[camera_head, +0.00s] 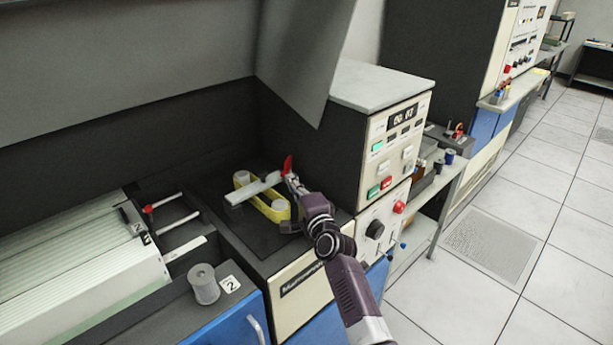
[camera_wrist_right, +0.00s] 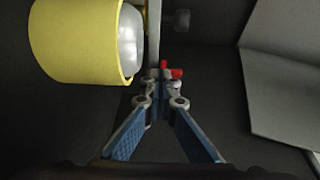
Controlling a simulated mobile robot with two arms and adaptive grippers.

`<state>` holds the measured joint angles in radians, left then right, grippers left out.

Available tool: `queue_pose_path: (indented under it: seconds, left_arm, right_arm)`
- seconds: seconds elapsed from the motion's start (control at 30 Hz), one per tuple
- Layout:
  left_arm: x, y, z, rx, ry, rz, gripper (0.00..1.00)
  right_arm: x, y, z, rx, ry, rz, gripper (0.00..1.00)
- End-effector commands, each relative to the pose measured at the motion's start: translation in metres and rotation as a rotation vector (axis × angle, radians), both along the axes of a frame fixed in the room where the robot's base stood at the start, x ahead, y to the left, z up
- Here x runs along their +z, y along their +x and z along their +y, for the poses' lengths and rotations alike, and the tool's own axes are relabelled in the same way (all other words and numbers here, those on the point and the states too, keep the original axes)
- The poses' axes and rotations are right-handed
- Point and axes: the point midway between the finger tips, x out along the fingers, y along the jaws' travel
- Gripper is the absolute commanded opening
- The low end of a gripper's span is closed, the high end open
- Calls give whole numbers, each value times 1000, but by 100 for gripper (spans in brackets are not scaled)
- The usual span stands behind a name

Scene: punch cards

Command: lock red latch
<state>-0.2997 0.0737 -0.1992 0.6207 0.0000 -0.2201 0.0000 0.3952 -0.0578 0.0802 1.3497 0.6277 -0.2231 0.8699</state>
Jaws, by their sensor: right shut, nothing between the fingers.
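The red latch (camera_head: 288,166) stands upright at the right end of a pale flat bar (camera_head: 255,188), which lies across a yellow ring-shaped part (camera_head: 268,209) in the dark recess of the machine. My right gripper (camera_head: 291,182) is at the latch, its fingers shut. In the right wrist view a small red piece (camera_wrist_right: 173,72) shows just beyond the closed fingertips (camera_wrist_right: 163,76). I cannot tell whether the fingers touch it. The yellow part (camera_wrist_right: 80,40) fills the upper left of that view. My left gripper is not in view.
A beige control box (camera_head: 395,140) with buttons stands right of the recess. A grey cylinder (camera_head: 203,283) stands on the front ledge near a "2" label (camera_head: 230,284). A red-tipped rod (camera_head: 160,204) lies at left. A dark panel (camera_head: 190,50) overhangs above.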

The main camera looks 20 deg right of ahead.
Motion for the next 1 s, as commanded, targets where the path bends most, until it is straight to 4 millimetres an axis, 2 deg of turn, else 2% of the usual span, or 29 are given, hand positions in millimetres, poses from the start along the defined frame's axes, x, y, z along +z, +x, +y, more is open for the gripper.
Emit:
queue_pose_path:
  seconds: [0.33, 1.0]
  left_arm:
    - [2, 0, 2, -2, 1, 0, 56]
    - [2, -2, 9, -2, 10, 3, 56]
  right_arm:
    - [1, 2, 9, -1, 1, -1, 0]
    - [0, 2, 11, -1, 0, -1, 0]
